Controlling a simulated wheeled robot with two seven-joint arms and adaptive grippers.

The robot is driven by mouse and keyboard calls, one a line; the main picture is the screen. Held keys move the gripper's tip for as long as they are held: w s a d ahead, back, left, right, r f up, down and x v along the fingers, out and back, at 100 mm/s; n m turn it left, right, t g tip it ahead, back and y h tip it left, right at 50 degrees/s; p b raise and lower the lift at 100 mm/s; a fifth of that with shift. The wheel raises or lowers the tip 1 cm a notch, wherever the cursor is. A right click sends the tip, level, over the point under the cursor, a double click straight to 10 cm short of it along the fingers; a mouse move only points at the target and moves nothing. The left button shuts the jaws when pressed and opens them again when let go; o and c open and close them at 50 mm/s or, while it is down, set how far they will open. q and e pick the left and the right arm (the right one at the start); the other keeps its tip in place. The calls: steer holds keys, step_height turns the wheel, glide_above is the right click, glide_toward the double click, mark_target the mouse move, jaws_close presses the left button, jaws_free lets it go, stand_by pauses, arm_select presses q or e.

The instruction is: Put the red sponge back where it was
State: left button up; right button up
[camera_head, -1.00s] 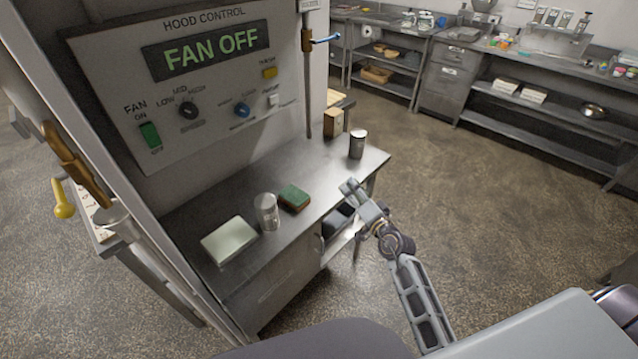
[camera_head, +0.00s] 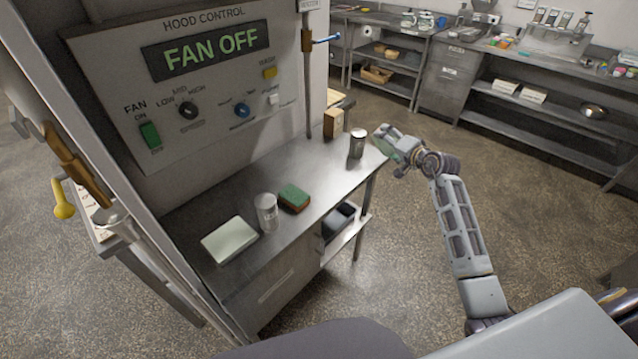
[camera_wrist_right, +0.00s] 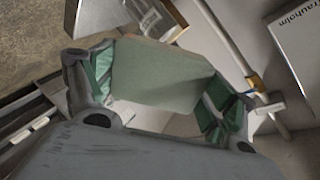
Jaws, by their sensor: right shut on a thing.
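My right gripper (camera_head: 385,140) is over the far right end of the steel table (camera_head: 232,200), beside a metal canister (camera_head: 358,144). In the right wrist view its fingers (camera_wrist_right: 160,95) are shut on a pale green, flat block (camera_wrist_right: 165,75), likely a sponge's green face. Its other side is hidden, so I cannot tell if it is red. A sponge (camera_head: 294,197) with a green top and reddish-brown sides lies on the table, apart from the gripper. My left gripper is not in view.
A metal shaker (camera_head: 266,212) and a pale flat block (camera_head: 229,240) stand left of the table sponge. A brown block (camera_head: 333,123) stands at the back. The hood control panel (camera_head: 180,75) rises behind. Bare table lies between sponge and canister.

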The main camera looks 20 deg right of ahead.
steer(key=w+d+r+g, duration=0.2)
steer(key=w+d+r, duration=0.2)
steer(key=d+r, duration=1.2)
steer(key=s+a+f+m+g+h, duration=0.1)
steer(key=s+f+g, duration=0.1)
steer(key=f, duration=0.8)
steer(key=s+a+f+g+h, duration=0.1)
steer(key=s+f+g, duration=0.1)
steer(key=f, duration=0.8)
steer(key=s+a+f+m+g+h, duration=0.1)
steer(key=s+a+f+m+g, duration=0.25)
steer(key=s, duration=0.55)
steer(key=s+a+f+m+g+h, duration=0.15)
steer(key=s+f+m, duration=0.25)
steer(key=s, duration=0.6)
steer(key=w+a+r+n+g+y, duration=0.1)
steer(key=w+a+r+n, duration=0.1)
steer(key=a, duration=0.6)
steer(key=w+a+r+n+g+y, duration=0.1)
steer(key=w+a+r, duration=0.3)
steer(key=a, duration=0.4)
steer(key=w+a+r+n+g+y, duration=0.1)
steer(key=w+a+r+n, duration=0.2)
steer(key=a, duration=0.5)
steer(key=shift+w+n+g, duration=0.3)
steer(key=shift+w+n, duration=0.15)
steer(key=shift+w, duration=0.1)
steer(key=shift+a, duration=0.1)
